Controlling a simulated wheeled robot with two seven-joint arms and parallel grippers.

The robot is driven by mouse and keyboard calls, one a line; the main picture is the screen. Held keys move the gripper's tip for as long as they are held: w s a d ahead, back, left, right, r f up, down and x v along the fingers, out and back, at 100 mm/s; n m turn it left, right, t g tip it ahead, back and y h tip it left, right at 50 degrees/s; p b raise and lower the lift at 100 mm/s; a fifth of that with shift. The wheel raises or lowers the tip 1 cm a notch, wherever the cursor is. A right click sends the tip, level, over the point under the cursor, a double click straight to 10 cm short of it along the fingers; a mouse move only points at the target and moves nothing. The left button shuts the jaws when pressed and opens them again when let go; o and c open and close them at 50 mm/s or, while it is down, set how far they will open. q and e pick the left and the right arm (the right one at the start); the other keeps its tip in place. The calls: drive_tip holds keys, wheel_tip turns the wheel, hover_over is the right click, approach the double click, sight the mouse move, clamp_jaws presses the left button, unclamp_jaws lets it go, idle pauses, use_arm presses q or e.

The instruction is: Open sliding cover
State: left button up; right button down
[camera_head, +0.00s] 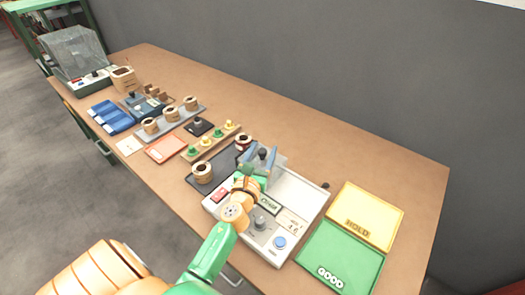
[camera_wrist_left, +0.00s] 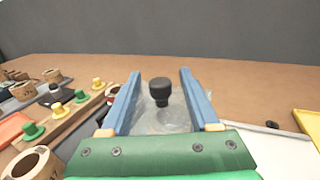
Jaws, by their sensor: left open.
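The sliding cover (camera_wrist_left: 165,118) is a clear panel with a black knob (camera_wrist_left: 160,91) standing on it. It sits at the back of the white test device (camera_head: 287,187); in the head view my left arm and gripper hide much of it. My left gripper (camera_head: 262,158) is open over the back of the device. In the left wrist view, its two blue fingers (camera_wrist_left: 158,98) stand on either side of the knob with a gap at each side. I cannot tell how far the cover is open. My right gripper is not in view.
A yellow HOLD tray (camera_head: 368,209) and a green GOOD tray (camera_head: 345,262) lie right of the device. Coils on a grey tray (camera_head: 218,165) and a wooden rack of coloured pegs (camera_head: 213,143) stand to its left.

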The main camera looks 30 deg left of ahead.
use_arm(q)
drive_tip(key=shift+s+r, duration=0.1)
clamp_jaws()
idle(1.2)
